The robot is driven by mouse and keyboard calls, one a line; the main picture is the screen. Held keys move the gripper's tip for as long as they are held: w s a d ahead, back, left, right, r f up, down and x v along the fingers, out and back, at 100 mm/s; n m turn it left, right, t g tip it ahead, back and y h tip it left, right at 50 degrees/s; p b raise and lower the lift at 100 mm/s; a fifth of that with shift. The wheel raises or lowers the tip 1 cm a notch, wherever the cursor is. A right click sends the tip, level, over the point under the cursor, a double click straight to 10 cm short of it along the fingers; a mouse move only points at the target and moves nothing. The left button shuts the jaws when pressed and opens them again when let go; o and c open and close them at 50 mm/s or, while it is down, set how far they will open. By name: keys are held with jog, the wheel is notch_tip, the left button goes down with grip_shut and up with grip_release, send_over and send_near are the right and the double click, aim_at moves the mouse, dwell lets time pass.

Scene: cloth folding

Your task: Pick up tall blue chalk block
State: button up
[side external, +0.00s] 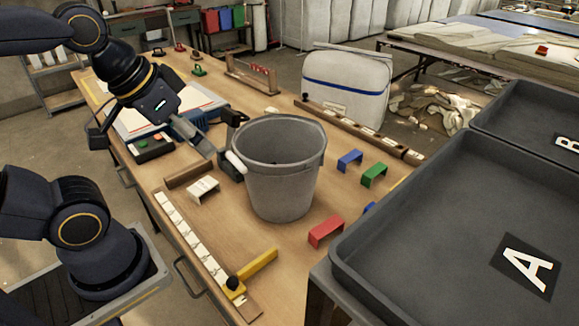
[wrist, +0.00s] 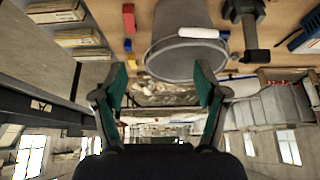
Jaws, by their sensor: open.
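A blue arch-shaped block (side external: 350,160) stands on the table right of the bucket, beside a green one (side external: 374,175). A second blue piece (side external: 370,207) is mostly hidden behind the dark tray's edge. A small blue block (wrist: 128,45) also shows in the wrist view, near a red one (wrist: 128,18). I cannot tell which blue piece is the tall chalk block. My gripper (side external: 227,147) is at the bucket's left side, apart from these blocks. In the wrist view my gripper (wrist: 162,78) has its fingers spread, with no block held between them.
A grey bucket (side external: 283,180) with a white handle grip (side external: 237,161) stands between my gripper and the blue blocks. A red block (side external: 326,232) lies near large dark tray A (side external: 432,215). A wooden rail (side external: 355,127) and white bin (side external: 346,92) stand behind.

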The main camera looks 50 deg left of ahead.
jog(key=shift+c, duration=0.8)
